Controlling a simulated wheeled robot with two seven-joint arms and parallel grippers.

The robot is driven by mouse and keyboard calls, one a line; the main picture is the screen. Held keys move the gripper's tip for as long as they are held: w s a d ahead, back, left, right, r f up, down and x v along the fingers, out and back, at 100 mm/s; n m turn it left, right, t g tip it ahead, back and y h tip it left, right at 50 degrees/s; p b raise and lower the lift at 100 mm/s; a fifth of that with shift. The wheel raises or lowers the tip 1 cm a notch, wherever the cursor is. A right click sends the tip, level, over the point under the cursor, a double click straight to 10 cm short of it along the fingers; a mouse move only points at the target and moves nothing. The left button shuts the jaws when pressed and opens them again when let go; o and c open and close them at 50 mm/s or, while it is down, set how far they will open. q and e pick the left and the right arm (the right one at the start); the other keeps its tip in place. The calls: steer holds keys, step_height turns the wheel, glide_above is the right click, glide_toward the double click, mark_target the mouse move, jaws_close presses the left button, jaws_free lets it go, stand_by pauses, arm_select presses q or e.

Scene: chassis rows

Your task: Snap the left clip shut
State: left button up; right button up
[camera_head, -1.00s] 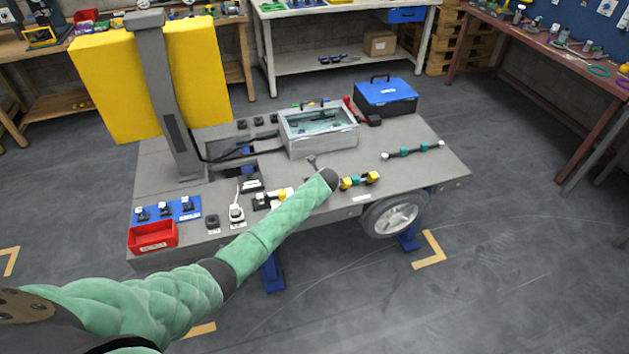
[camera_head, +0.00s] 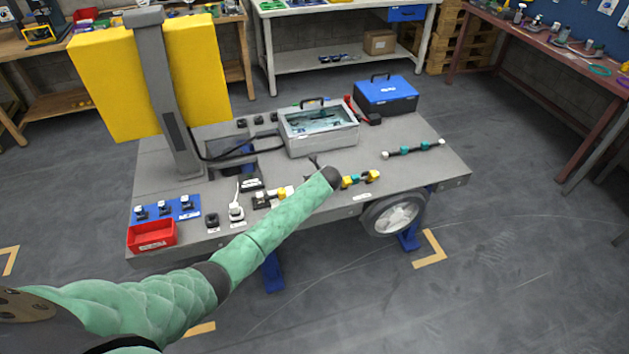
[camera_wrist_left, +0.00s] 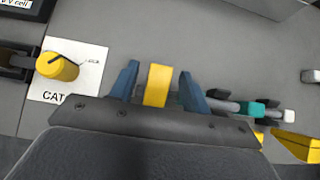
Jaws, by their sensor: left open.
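My left gripper (camera_wrist_left: 158,82) is open, its two blue fingers standing on either side of a yellow clip (camera_wrist_left: 157,86) in the left wrist view. I cannot tell whether the fingers touch it. A dark and grey line with a teal sleeve (camera_wrist_left: 249,108) runs right from there. A second yellow clip part (camera_wrist_left: 300,146) shows at the lower right edge of that view. In the head view my left forearm ends over the front of the grey chassis (camera_head: 420,160), hiding the clip between the fingers; yellow and teal parts (camera_head: 361,180) show right of it. My right gripper is out of view.
A yellow-capped connector (camera_wrist_left: 57,66) lies on a white label card (camera_wrist_left: 92,70) left of the fingers. A grey case with a clear window (camera_head: 318,140) stands behind the gripper, and a blue toolbox (camera_head: 387,97) behind that. A red bin (camera_head: 152,236) sits front left.

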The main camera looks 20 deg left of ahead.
arm_select(q)
steer(key=v, duration=0.3)
steer(key=shift+s+r+b, duration=0.2)
steer(key=shift+b, duration=0.2)
steer(key=shift+v, duration=0.9)
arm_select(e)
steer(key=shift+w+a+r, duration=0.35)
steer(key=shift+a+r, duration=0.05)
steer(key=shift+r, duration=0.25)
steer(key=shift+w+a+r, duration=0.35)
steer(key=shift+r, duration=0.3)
arm_select(q)
steer(key=shift+d, duration=0.1)
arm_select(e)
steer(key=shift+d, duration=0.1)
